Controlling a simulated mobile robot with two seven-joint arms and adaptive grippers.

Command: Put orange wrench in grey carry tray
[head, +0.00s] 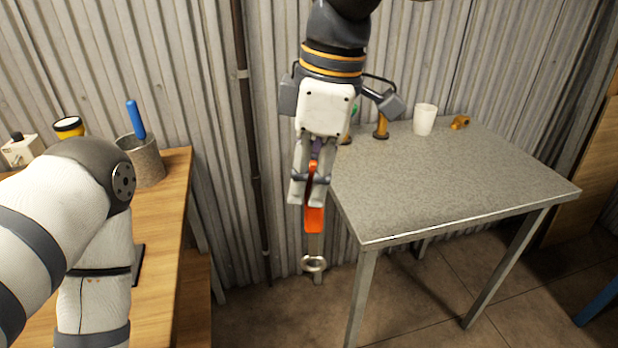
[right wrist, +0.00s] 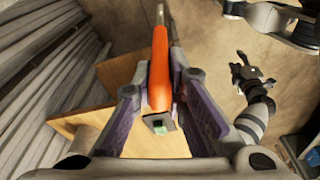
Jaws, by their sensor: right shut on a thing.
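The orange wrench (head: 314,219) hangs from my right gripper (head: 309,190), its metal ring end pointing down. My right gripper is shut on its orange handle. In the head view the wrench is in the air just left of the grey table's front left corner. In the right wrist view the orange handle (right wrist: 161,70) lies between the two fingers, and its metal shaft runs away from the camera. My left arm fills the lower left of the head view, but its fingertips do not show there. The left gripper (right wrist: 245,75) appears small in the right wrist view, its fingers apart. I cannot make out a grey carry tray.
A grey table (head: 450,190) stands at the right with a mostly bare top. A white cup (head: 425,119) and small orange-brown items (head: 460,122) stand along its back. A wooden bench (head: 170,215) at the left bears a grey holder (head: 143,160) with a blue-handled tool, and a yellow-black flashlight (head: 68,127).

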